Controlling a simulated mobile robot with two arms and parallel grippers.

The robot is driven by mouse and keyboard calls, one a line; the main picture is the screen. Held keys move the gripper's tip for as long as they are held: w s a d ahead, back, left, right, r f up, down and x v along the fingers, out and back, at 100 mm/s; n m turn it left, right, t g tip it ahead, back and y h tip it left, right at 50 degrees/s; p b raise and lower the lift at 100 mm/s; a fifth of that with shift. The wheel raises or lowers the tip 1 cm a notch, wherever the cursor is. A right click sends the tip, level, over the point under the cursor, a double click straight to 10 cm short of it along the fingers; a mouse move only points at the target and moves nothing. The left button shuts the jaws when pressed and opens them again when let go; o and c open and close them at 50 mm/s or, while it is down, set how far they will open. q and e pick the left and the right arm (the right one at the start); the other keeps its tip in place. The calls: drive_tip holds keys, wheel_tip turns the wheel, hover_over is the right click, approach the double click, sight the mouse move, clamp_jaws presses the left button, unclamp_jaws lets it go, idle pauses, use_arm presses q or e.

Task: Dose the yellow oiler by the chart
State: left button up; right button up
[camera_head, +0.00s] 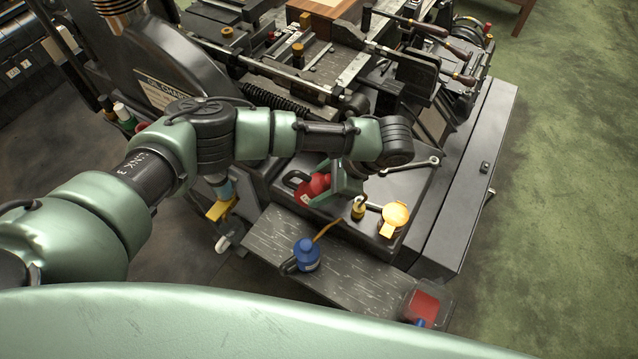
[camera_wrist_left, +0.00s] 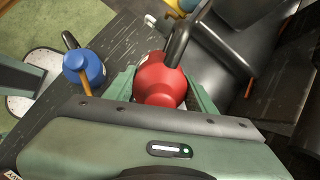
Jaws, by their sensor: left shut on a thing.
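My left gripper (camera_head: 335,187) is shut on a red oil can (camera_head: 312,190) with a dark handle, above the dark machine tray. In the left wrist view the red can (camera_wrist_left: 158,82) sits between the green fingers (camera_wrist_left: 163,92). A yellow-orange round vessel (camera_head: 396,214) with a flap, which looks like the yellow oiler, stands right of the gripper. A small yellow fitting (camera_head: 358,208) with a dark top stands between them. My right gripper is out of view.
A blue oil can (camera_head: 306,255) with a brown spout stands on the worn bench (camera_head: 345,272); it also shows in the left wrist view (camera_wrist_left: 84,68). A wrench (camera_head: 412,164) lies on the tray behind the vessel.

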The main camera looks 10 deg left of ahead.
use_arm(q)
drive_tip(key=shift+f, duration=0.55)
drive_tip(key=shift+r, duration=0.1)
drive_tip(key=shift+r+p, duration=1.1)
drive_tip(key=shift+f, duration=0.4)
drive_tip(key=shift+f+b, duration=0.35)
drive_tip(key=shift+f, duration=0.4)
drive_tip(key=shift+r, duration=0.1)
idle(0.3)
drive_tip(key=shift+r+p, duration=1)
drive_tip(key=shift+p, duration=0.25)
drive_tip(key=shift+f, duration=0.35)
